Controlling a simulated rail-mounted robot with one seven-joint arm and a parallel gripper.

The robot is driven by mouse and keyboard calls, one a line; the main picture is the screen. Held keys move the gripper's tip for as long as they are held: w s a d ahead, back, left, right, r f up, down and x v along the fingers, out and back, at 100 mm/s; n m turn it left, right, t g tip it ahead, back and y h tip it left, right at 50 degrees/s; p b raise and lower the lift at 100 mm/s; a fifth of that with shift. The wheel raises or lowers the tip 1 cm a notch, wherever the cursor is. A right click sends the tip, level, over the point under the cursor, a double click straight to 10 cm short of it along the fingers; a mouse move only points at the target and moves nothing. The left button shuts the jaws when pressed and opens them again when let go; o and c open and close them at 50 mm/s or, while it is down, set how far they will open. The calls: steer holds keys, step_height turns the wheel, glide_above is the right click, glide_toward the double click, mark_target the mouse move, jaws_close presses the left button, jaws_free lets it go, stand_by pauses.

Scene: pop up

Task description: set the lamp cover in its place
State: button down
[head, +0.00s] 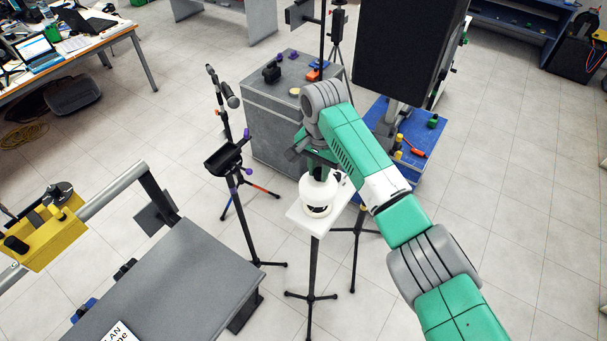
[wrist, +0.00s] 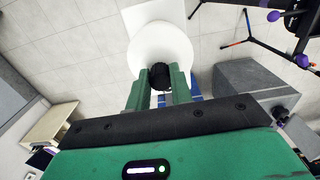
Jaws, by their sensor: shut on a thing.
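The lamp cover (head: 315,190) is a white round piece in the head view, above a small white stand top (head: 300,217). In the wrist view the cover (wrist: 160,40) shows as a white disc with a dark knob (wrist: 160,74) at its near edge. My gripper (wrist: 159,80) has its two green fingers on either side of that knob and is shut on it. In the head view my gripper (head: 319,172) comes down on the cover from above. Dark patches show at the cover's lower edge. I cannot tell whether the cover touches what is below it.
A black tripod with a tray-like head (head: 224,160) stands just left of the stand. A grey cabinet (head: 275,130) with small items on top is behind. A grey table (head: 185,285) is at front left. A blue platform (head: 412,140) lies to the right. Open floor is at far right.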

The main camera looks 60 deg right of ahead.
mark_target(319, 180)
steer(key=shift+s, duration=0.1)
steer(key=shift+a+r+p, duration=0.1)
steer(key=shift+a+p, duration=0.05)
steer(key=shift+p, duration=0.6)
step_height(319, 180, down, 5)
steer(key=shift+r+b, duration=0.2)
steer(key=shift+b, duration=0.85)
steer(key=shift+f, duration=0.1)
steer(key=shift+p, duration=0.7)
steer(key=shift+f, duration=0.3)
steer(key=shift+f+b, duration=0.55)
steer(key=shift+f, duration=0.15)
